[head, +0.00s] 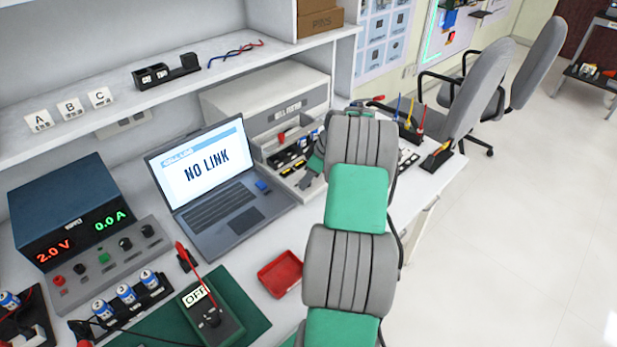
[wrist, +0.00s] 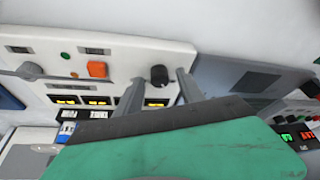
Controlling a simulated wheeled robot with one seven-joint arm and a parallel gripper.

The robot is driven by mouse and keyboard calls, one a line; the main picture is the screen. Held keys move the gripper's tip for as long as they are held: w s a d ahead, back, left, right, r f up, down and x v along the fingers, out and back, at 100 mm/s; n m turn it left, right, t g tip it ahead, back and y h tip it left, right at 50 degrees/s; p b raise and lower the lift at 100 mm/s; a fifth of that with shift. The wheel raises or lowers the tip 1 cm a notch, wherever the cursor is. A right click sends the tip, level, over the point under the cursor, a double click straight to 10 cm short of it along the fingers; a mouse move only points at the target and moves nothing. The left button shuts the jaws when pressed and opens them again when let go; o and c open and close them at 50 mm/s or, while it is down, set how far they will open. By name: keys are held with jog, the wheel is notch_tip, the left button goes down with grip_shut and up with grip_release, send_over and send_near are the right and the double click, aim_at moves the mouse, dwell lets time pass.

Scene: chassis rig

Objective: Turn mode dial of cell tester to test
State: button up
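The white bench unit (head: 270,95), which I take to be the cell tester, stands behind the laptop. In the wrist view its white panel (wrist: 125,55) carries a black round knob (wrist: 159,75), likely the mode dial, an orange button and a grey lever. My gripper (wrist: 160,79) is open, with one finger on each side of the knob; I cannot tell whether they touch it. The dial's setting is not readable. In the head view my arm hides part of the unit, and my gripper (head: 311,170) is at its front.
The laptop (head: 220,185) reads NO LINK and stands left of my arm. A green handheld device (head: 212,318) labelled OFF, a red tray (head: 280,273) and a power supply (head: 70,210) stand on the bench. A shelf (head: 120,100) runs above. Open floor lies right.

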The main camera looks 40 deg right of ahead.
grip_shut()
dwell(0.3)
jog(key=shift+m+b, duration=0.3)
jog(key=m+b, duration=0.1)
jog(key=m+h+b, duration=0.1)
jog(key=m, duration=0.1)
jog(key=shift+a+f+h, duration=0.1)
jog(key=shift+a+h, duration=0.05)
jog(key=shift+h, duration=0.15)
jog(key=m+h+b, duration=0.1)
jog(key=m, duration=0.2)
jog(key=m+h, duration=0.1)
jog(key=m, duration=0.2)
jog(key=shift+a+b, duration=0.15)
jog(key=shift+b, duration=0.2)
jog(key=shift+o, duration=0.5)
grip_release()
jog(key=shift+r, duration=0.25)
